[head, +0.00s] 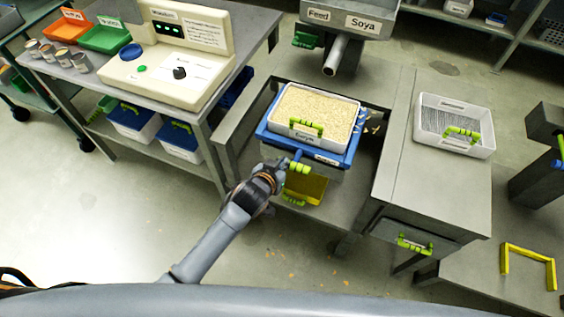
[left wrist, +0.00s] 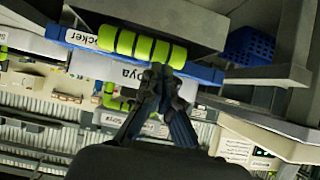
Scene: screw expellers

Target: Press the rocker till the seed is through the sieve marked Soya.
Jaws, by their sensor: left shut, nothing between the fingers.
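The sieve (head: 280,118) is a white tray heaped with pale seed, with a green handle at its front and a small front label. It sits in the blue frame of the rocker (head: 268,137), whose front carries a green grip bar (head: 301,168). In the left wrist view the grip bar (left wrist: 140,45) is large beside the rocker label, and a label ending "oya" (left wrist: 126,71) shows on the white tray. My left gripper (head: 285,166) is shut and empty, its fingertips (left wrist: 160,75) right at the grip bar; I cannot tell whether they touch. My right gripper is not in view.
A spout under the feed hopper marked Soya (head: 350,15) hangs behind the sieve. A second white tray (head: 488,142) stands on the right bench. A control console (head: 165,75) is at left. A yellow flap (head: 306,188) sits below the grip bar. Seeds lie scattered on the floor.

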